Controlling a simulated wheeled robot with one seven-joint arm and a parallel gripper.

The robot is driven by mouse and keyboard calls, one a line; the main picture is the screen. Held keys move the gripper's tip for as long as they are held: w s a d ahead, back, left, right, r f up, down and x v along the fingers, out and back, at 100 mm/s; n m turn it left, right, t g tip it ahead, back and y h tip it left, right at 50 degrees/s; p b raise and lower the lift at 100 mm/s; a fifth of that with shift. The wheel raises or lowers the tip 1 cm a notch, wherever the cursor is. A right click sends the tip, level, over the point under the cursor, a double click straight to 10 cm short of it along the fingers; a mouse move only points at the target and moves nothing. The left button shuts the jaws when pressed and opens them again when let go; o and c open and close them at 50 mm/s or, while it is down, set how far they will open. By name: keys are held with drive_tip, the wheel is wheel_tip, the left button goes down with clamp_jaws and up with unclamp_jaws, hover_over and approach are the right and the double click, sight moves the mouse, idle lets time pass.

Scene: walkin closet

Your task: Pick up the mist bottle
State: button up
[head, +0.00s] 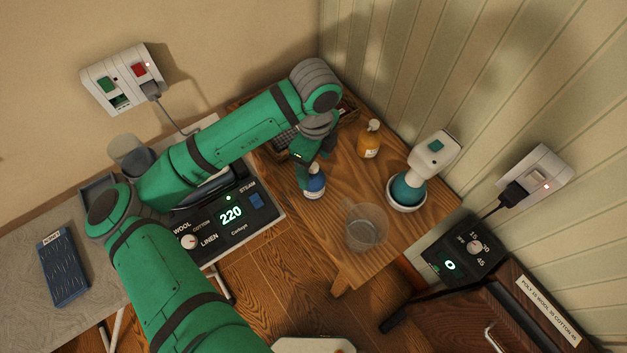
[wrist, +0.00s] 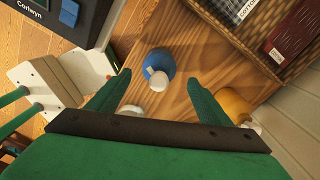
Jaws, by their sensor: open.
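A small round blue bottle with a white top (head: 315,185), which looks like the mist bottle, stands on the wooden table. In the wrist view the blue bottle (wrist: 160,64) shows ahead of and between my fingers, with no finger touching it that I can see. My gripper (head: 306,165) is just beside and above the bottle in the head view. My gripper (wrist: 155,88) is open and empty, one green finger on each side. The gripper hides part of the bottle's surroundings.
An amber pump bottle (head: 369,140) stands behind to the right. A teal and white device sits in a white bowl (head: 406,196). A clear glass (head: 366,228) is nearer the front. A wicker basket (wrist: 213,27) lies close beyond the bottle. A control panel (head: 229,215) is left.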

sight(313, 180)
drive_tip(key=shift+a+f, duration=0.2)
drive_tip(key=shift+f, duration=3.8)
drive_tip(key=c, duration=1.4)
drive_tip(key=shift+r, duration=0.1)
